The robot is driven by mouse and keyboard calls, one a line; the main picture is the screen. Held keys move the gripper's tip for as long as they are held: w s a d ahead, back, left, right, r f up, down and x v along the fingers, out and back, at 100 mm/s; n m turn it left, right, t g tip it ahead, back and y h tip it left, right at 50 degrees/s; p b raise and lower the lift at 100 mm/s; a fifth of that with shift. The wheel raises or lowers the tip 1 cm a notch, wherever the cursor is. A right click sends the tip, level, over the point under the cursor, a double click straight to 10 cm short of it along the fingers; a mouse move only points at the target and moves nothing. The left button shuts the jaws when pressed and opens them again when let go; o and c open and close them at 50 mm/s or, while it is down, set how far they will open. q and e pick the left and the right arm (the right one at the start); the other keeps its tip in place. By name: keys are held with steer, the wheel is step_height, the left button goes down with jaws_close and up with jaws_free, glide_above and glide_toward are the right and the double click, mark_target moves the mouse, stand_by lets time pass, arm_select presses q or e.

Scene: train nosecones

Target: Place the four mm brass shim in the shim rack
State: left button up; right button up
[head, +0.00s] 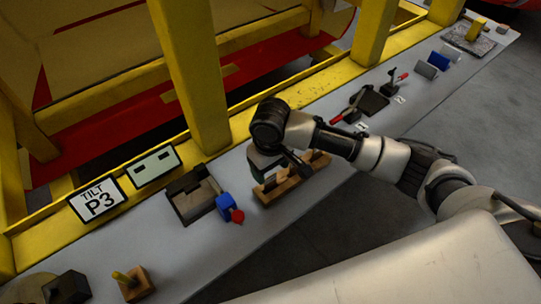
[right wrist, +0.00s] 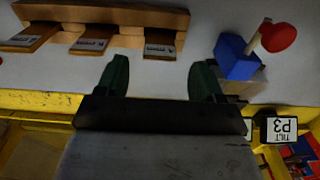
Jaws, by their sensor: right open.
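The wooden shim rack (head: 292,182) stands on the grey bench under my right gripper in the head view. In the right wrist view the rack (right wrist: 120,13) runs along the top left, and several brownish labelled pieces (right wrist: 92,41), which look like shims, stick out from it side by side. I cannot read their labels or tell which is the four mm one. My right gripper (head: 265,172) hangs just above the rack; in the right wrist view its green fingers (right wrist: 160,80) are open and apart, with only bare bench between them. My left gripper is not in view.
A blue block with a red knob (head: 229,207) and a dark open tray (head: 195,197) stand left of the rack. A P3 sign (head: 97,200) leans on the yellow frame (head: 190,70) behind. Farther right are a black plate (head: 370,101) and small fixtures.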

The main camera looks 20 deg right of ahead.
step_height(320, 180, up, 6)
steer(key=shift+r+b, duration=0.25)
steer(key=shift+b, duration=0.2)
steer(key=shift+f, duration=0.1)
